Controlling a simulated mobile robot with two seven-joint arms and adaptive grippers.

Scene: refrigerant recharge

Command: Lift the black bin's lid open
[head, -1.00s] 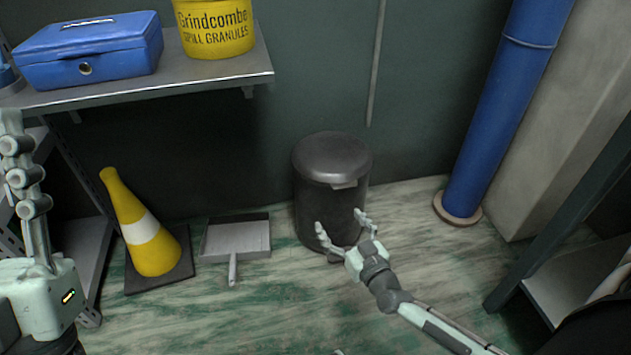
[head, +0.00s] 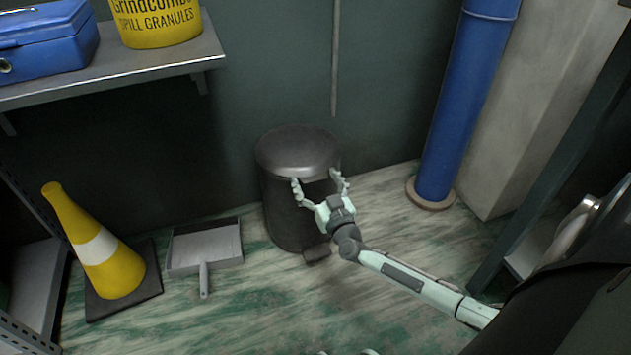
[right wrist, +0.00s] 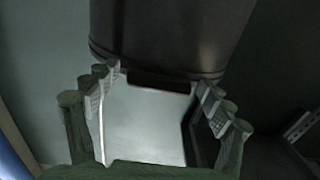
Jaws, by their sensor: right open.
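The black bin (head: 287,215) stands upright on the floor against the dark green wall. Its rounded lid (head: 298,148) looks shut. A foot pedal (head: 316,253) shows at its base. My right gripper (head: 320,180) is open and empty at the front of the bin, just below the lid's front edge, with one finger to each side. In the right wrist view the lid's dark front tab (right wrist: 158,82) lies between the spread fingers (right wrist: 160,92). I cannot tell whether they touch it.
A yellow cone (head: 100,270) and a dustpan (head: 205,248) stand left of the bin. A shelf (head: 170,62) with a blue box (head: 45,45) and yellow tub (head: 157,22) is at upper left. A blue pipe (head: 462,110) rises at right. The floor in front is clear.

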